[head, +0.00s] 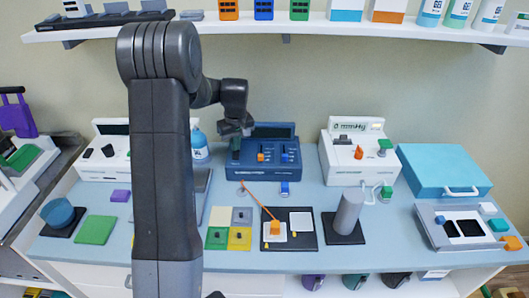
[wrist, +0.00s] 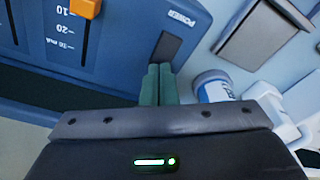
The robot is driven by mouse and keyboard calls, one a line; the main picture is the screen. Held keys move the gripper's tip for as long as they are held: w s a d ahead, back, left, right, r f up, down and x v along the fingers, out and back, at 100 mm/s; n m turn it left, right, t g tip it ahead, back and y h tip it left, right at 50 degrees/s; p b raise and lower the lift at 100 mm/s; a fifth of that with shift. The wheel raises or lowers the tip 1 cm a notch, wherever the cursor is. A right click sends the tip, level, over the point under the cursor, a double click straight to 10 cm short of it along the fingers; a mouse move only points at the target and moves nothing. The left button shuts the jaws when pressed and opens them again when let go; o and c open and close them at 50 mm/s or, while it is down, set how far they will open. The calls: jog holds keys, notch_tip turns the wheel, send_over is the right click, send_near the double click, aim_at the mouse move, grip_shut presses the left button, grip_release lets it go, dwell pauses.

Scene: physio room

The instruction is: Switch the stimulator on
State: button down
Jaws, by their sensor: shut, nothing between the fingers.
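The stimulator is the blue box (head: 262,172) in the middle of the bench, with an orange slider (head: 261,157) on its sloping front. In the wrist view its blue panel (wrist: 120,45) fills the upper left, with the orange slider knob (wrist: 86,8) beside a mA scale. A dark rocker switch (wrist: 167,48) sits near the panel edge by the POWER label. My gripper (head: 236,150) is over the left end of the box. Its green fingers (wrist: 159,72) are shut and empty, tips at the switch's lower end. I cannot tell whether they touch it. The fingers hide part of the switch.
A white and blue bottle (head: 199,150) stands just left of the stimulator; it also shows in the wrist view (wrist: 213,87). A white machine (head: 345,155) stands to the right. An orange lead (head: 258,200) runs to a black mat (head: 304,242) in front. A shelf (head: 300,28) hangs above.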

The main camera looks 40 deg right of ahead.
jog(key=shift+f, duration=0.35)
jog(key=shift+r, duration=0.15)
jog(key=shift+r+p, duration=2.05)
jog(key=shift+r, duration=1.4)
jog(key=shift+f, duration=0.2)
